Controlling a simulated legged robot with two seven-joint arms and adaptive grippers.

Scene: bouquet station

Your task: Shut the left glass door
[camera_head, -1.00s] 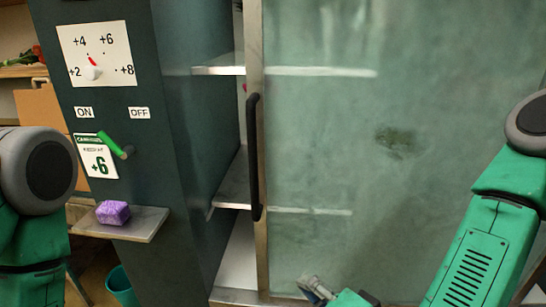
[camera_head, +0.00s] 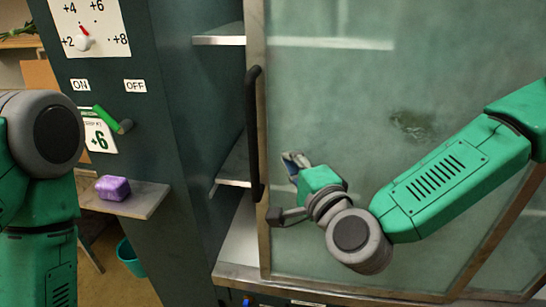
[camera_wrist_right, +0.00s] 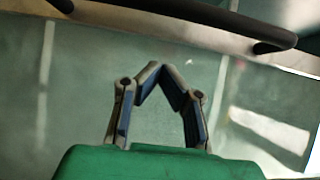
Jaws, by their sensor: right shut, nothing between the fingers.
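The left glass door (camera_head: 340,95) stands partly open; a gap to the cabinet's inside shows left of its metal edge. Its black upright handle (camera_head: 252,135) is near that edge, and it crosses the top of the right wrist view (camera_wrist_right: 190,18). My right gripper (camera_head: 288,160) is in front of the glass, just right of the handle and apart from it. In the right wrist view its fingertips (camera_wrist_right: 162,68) meet, with nothing between them. My left arm shows at the left edge, but its gripper is out of view.
Shelves (camera_head: 218,36) show inside the cabinet through the gap. On the left, a dark panel holds a dial (camera_head: 85,42) and a green lever (camera_head: 112,120). A purple block (camera_head: 112,188) lies on a small ledge (camera_head: 146,200). A teal bin (camera_head: 130,258) stands below.

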